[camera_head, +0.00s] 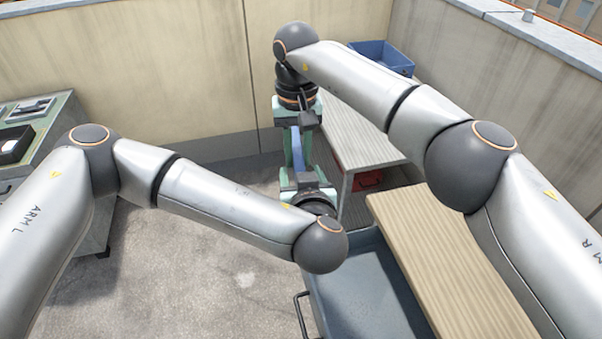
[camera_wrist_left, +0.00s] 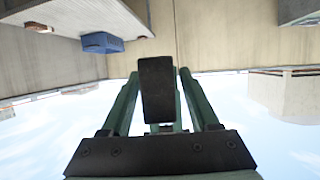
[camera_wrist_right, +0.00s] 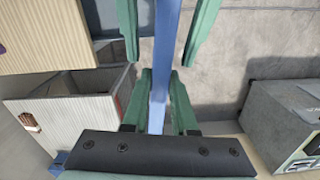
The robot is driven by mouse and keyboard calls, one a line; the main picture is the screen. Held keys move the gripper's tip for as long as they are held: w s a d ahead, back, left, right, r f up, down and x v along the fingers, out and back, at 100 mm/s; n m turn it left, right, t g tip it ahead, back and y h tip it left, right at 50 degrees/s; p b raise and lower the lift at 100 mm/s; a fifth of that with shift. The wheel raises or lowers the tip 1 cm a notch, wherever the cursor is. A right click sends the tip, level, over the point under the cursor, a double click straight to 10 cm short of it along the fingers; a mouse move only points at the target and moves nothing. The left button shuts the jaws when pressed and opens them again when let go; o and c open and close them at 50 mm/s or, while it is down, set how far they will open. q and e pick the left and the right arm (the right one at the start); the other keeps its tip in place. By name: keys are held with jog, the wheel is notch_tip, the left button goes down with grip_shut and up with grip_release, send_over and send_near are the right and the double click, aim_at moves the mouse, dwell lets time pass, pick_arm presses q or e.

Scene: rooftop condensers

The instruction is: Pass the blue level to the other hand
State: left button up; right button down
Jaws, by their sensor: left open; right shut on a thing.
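The blue level (camera_head: 297,153) is held in the air between my two grippers, in front of my arms. My right gripper (camera_head: 297,127) is shut on it from the far side. In the right wrist view the level (camera_wrist_right: 166,45) runs up out of its jaws. My left gripper (camera_head: 301,172) is open on the near side; its fingers stand on either side of the level with gaps in the right wrist view. In the left wrist view a dark end of the level (camera_wrist_left: 157,90) sits between the green fingers. The grippers partly hide the level in the head view.
A grey bench (camera_head: 362,140) with a blue bin (camera_head: 383,55) stands behind at the right, a red box (camera_head: 368,181) under it. A wooden top (camera_head: 450,265) and a grey-blue tray (camera_head: 360,290) lie close below. A green-topped cabinet (camera_head: 62,120) stands left.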

pick_arm(q)
jog(key=shift+c, duration=0.3)
grip_shut()
dwell(0.3)
pick_arm(e)
jog(key=c, duration=0.6)
grip_release()
